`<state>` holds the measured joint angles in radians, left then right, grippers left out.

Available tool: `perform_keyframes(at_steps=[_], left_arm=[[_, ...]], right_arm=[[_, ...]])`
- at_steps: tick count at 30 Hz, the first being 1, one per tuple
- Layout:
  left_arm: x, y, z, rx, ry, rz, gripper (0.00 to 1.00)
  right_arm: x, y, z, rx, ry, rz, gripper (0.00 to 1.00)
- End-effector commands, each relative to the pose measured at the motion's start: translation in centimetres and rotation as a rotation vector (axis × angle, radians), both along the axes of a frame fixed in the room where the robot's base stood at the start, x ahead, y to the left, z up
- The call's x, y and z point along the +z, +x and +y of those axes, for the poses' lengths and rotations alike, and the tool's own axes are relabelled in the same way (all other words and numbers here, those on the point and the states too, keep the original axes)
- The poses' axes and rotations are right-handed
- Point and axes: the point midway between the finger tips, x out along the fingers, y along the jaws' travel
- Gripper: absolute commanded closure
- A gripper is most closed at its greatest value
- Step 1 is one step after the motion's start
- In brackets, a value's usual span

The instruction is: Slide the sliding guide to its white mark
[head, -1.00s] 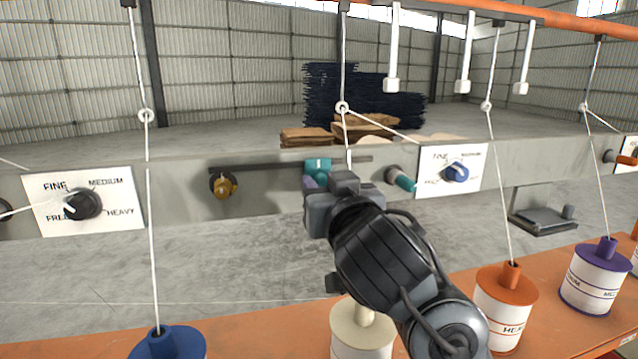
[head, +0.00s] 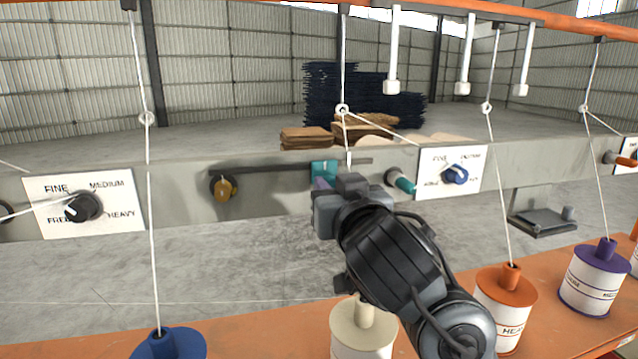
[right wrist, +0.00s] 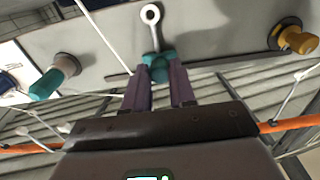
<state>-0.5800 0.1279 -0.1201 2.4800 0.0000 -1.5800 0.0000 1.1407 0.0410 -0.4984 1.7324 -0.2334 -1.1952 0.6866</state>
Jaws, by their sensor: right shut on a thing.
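The teal sliding guide (head: 323,170) sits at the right part of a dark horizontal slot (head: 262,168) in the grey beam. My right gripper (head: 322,184) is shut on the guide from the front, and its dark body hides the guide's lower part in the head view. In the right wrist view, the purple fingers of the gripper (right wrist: 160,84) close around the teal guide (right wrist: 158,64), with a white ring (right wrist: 150,14) beyond it. I cannot make out the white mark for certain. My left gripper is not in view.
A yellow-brown knob (head: 223,187) is at the slot's left, and a teal peg (head: 402,181) stands out to the right. Dial plates (head: 120,190) flank them. Taut white cords (head: 150,215) hang in front, and several weights (head: 505,300) stand on the orange bench.

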Motion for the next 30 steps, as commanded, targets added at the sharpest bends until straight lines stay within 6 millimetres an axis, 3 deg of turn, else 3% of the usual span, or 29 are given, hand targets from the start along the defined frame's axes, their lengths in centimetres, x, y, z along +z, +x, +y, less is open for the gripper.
perform_keyframes(at_steps=[30], left_arm=[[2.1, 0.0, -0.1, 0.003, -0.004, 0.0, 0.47]], right_arm=[[0.0, 1.2, -4.0, -0.002, 0.001, 0.001, 0.97]])
